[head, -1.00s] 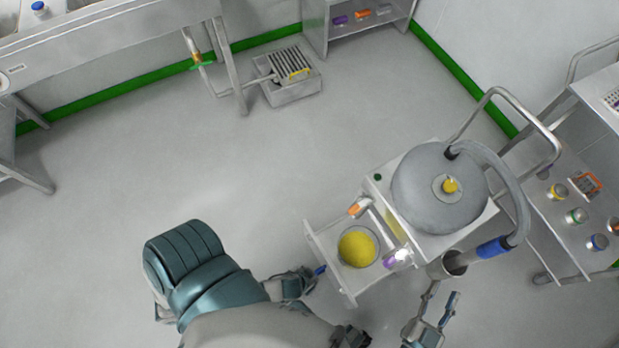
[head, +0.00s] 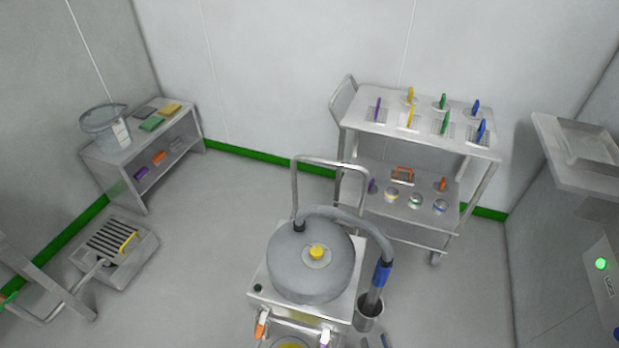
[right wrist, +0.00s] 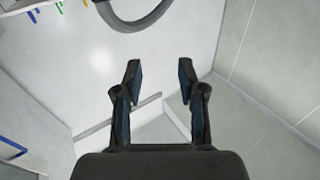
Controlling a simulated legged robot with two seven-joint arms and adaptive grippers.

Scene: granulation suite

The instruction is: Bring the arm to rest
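My right gripper (right wrist: 160,78) is open in the right wrist view, with nothing between its two dark fingers. My left gripper and most of both arms are out of the picture.
A grey hose (head: 350,222) with a blue cuff runs from the dome into the cup. Behind stands a trolley (head: 420,138) with coloured tools. A steel unit (head: 580,165) stands right.

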